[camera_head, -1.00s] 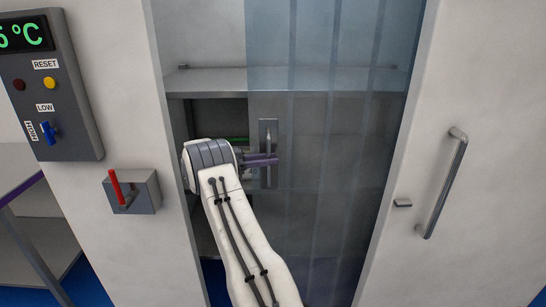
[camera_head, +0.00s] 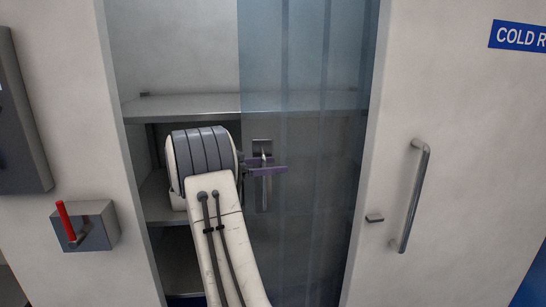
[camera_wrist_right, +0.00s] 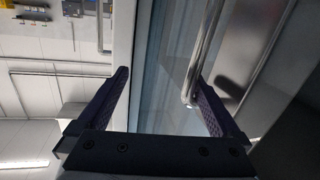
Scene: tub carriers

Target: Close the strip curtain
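The strip curtain (camera_head: 300,150) is a bluish see-through sheet of strips. It covers the right part of the cold room doorway, and the left part is uncovered. A grey plate with an upright bar handle (camera_head: 264,190) sits near its left edge. My right gripper (camera_head: 267,168) is at this handle, its purple finger lying across it. In the right wrist view my gripper (camera_wrist_right: 165,95) has its fingers wide apart, with a metal bar (camera_wrist_right: 205,50) close by the right finger. I cannot tell if they touch. My left gripper is out of view.
Shelves (camera_head: 190,106) stand inside the doorway. A red lever on a grey box (camera_head: 95,228) is on the wall at left. A door panel with a long handle (camera_head: 416,195) and a small latch block (camera_head: 374,218) is at right, with a blue sign (camera_head: 517,36) above.

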